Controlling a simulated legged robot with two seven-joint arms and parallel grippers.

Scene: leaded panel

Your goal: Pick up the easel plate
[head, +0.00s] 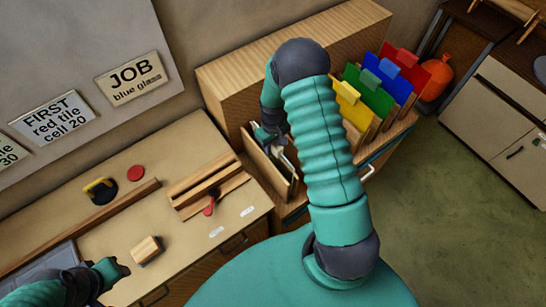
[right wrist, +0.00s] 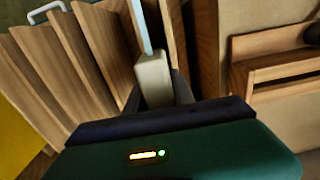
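My right gripper (head: 268,135) is at the wooden rack's left end, partly hidden by my own arm. In the right wrist view its dark fingers (right wrist: 157,90) lie close against both sides of a beige grip block (right wrist: 154,78) and appear shut on it. A thin pale plate (right wrist: 146,28) extends from this block among the wooden dividers. No label shows, so I cannot tell if it is the easel plate. My left gripper (head: 118,269) is low at the left, near a small wooden block (head: 148,250); its opening is unclear.
Yellow (head: 352,106), green (head: 371,92), blue (head: 390,79) and red (head: 408,70) sheets with grip blocks stand in the rack's right part. A tape dispenser (head: 100,190) and red disc (head: 136,173) lie on the bench. An orange vessel (head: 436,78) stands beyond.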

